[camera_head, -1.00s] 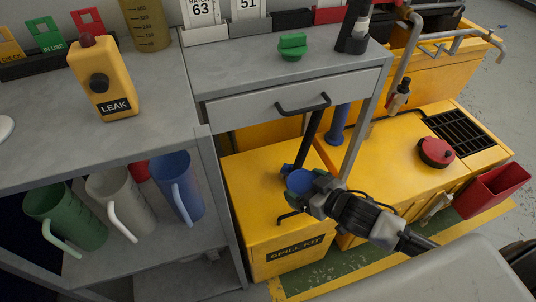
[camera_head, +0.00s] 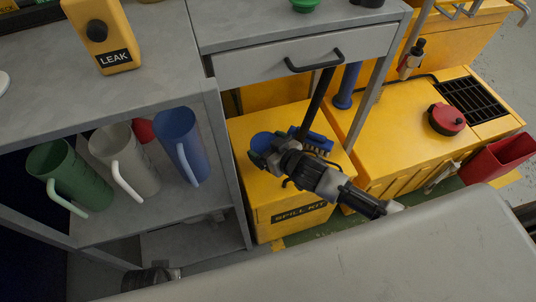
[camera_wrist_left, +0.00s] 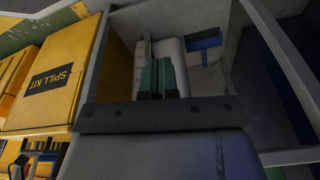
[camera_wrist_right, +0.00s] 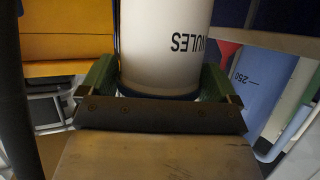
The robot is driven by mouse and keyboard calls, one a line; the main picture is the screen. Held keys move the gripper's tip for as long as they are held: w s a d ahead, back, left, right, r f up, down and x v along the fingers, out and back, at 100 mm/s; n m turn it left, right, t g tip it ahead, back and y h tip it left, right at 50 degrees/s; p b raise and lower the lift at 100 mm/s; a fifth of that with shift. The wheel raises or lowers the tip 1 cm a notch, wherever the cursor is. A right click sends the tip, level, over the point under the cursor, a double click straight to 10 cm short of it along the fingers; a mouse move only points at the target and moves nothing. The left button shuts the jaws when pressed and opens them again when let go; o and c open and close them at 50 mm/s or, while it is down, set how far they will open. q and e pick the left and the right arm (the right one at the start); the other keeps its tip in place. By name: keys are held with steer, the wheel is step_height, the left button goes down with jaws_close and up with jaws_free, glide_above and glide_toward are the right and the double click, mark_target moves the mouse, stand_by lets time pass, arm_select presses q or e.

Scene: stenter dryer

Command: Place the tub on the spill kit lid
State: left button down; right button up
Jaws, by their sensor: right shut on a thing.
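The tub shows its blue round end in the head view (camera_head: 262,142); in the right wrist view its white body (camera_wrist_right: 165,40) carries dark upside-down lettering. My right gripper (camera_head: 270,153) is shut on the tub, over the left part of the yellow spill kit lid (camera_head: 250,183). Whether the tub touches the lid is hidden. The front of the spill kit reads SPILL KIT. My left gripper (camera_wrist_left: 157,78) is shut and empty in the left wrist view, its green pads together; it is low by the shelf unit.
A blue brush (camera_head: 318,142) lies on the lid beside my right gripper. A grey drawer unit (camera_head: 300,60) overhangs behind, with a leg close by. Green, white and blue jugs (camera_head: 180,145) stand on the left shelf. A red-capped yellow container (camera_head: 445,119) is at right.

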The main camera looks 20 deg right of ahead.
step_height(320, 180, down, 3)
steer(key=shift+f+b, duration=0.1)
steer(key=shift+b, duration=0.45)
arm_select(q)
step_height(320, 180, up, 5)
steer(key=shift+w+f, duration=0.1)
steer(key=shift+f, duration=0.05)
arm_select(e)
steer(key=shift+f, duration=0.1)
steer(key=shift+f, duration=0.2)
steer(key=o, duration=0.8)
arm_select(q)
steer(key=shift+r, duration=0.2)
arm_select(e)
steer(key=shift+r, duration=0.1)
